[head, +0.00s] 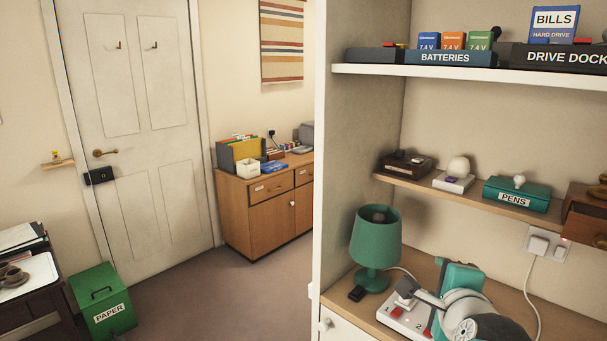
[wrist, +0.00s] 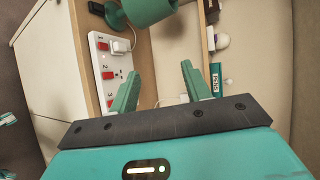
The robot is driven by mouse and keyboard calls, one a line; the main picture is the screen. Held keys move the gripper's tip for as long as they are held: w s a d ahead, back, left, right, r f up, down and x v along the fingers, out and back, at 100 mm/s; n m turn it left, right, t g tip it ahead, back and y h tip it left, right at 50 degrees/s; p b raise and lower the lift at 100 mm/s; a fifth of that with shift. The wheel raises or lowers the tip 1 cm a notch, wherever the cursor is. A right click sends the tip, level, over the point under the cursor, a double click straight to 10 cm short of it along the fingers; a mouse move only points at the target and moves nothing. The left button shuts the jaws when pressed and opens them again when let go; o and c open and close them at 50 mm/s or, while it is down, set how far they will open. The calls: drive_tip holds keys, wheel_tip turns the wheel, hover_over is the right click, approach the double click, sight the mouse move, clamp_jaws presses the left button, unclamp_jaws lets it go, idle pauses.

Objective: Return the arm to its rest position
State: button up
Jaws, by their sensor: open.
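My gripper (wrist: 159,82) is open in the wrist view, its two teal fingers apart with nothing between them. In the head view my arm reaches in at the lower right, over the desk surface of the alcove. A white power strip (head: 402,318) with red switches lies there beside my arm. It also shows in the wrist view (wrist: 103,62), to the left of the fingers, with a white plug (wrist: 121,46) in one socket. Part of the strip is hidden behind my arm in the head view.
A green lamp (head: 375,240) stands left of the strip. A shelf (head: 425,190) above holds a teal pens box (head: 516,194); a higher shelf (head: 450,73) carries docks. The alcove's side wall (head: 360,130) stands left. Open floor (head: 240,290) lies beyond it, beside a green paper bin (head: 103,300).

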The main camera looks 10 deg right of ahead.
drive_tip(key=s+a+f+n+g+y, duration=0.2)
drive_tip(key=s+a+f+n+g, duration=0.2)
drive_tip(key=n, duration=0.7)
drive_tip(key=s+a+f+n+g+y, duration=0.1)
drive_tip(key=s+a+f+n+g, duration=0.2)
drive_tip(key=s+a+f+n, duration=0.2)
drive_tip(key=s+a+n, duration=0.1)
drive_tip(key=a+n, duration=0.2)
drive_tip(key=n, duration=0.3)
drive_tip(key=shift+s+n+g+y, duration=0.4)
drive_tip(key=shift+c, duration=1.3)
drive_tip(key=shift+d, duration=0.15)
